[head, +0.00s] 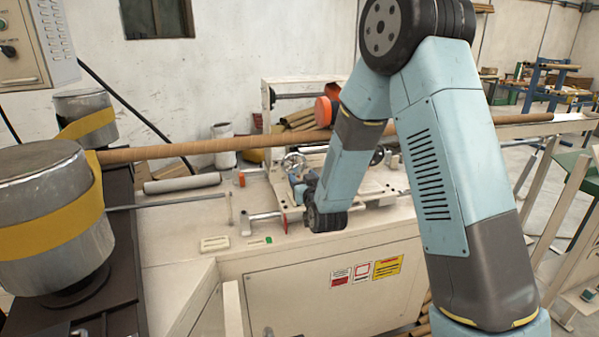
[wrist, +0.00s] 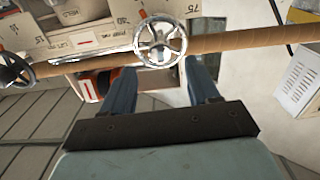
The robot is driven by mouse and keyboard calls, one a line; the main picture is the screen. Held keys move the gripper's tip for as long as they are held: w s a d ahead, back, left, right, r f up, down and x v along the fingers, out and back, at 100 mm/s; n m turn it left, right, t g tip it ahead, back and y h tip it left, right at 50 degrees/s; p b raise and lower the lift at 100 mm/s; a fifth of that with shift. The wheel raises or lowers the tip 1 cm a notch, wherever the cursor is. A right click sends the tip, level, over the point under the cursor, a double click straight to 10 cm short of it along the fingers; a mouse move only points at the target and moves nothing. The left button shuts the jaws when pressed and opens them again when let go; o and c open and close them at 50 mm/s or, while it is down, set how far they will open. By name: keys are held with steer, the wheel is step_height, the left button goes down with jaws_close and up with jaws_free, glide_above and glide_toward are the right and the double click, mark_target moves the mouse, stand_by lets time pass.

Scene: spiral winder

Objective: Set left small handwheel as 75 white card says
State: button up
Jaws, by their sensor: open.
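The left small handwheel (head: 294,164) is a chrome spoked wheel on the winder's bed, beside the long brown tube. In the wrist view the handwheel (wrist: 160,40) lies ahead of my gripper, between the lines of its two fingers. My gripper (wrist: 160,74) is open, with one blue finger on each side and nothing held; whether a finger touches the rim cannot be told. In the head view my gripper (head: 298,192) is close to the wheel and partly hides it.
A second, darker handwheel (head: 377,156) stands to the right; it also shows at the wrist view's left (wrist: 15,70). The brown tube (head: 220,146) crosses behind the wheel. Large metal drums (head: 50,215) stand at the left. The cabinet's front top is mostly clear.

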mark_target(297, 169)
steer(key=shift+x, duration=2.75)
steer(key=c, duration=1)
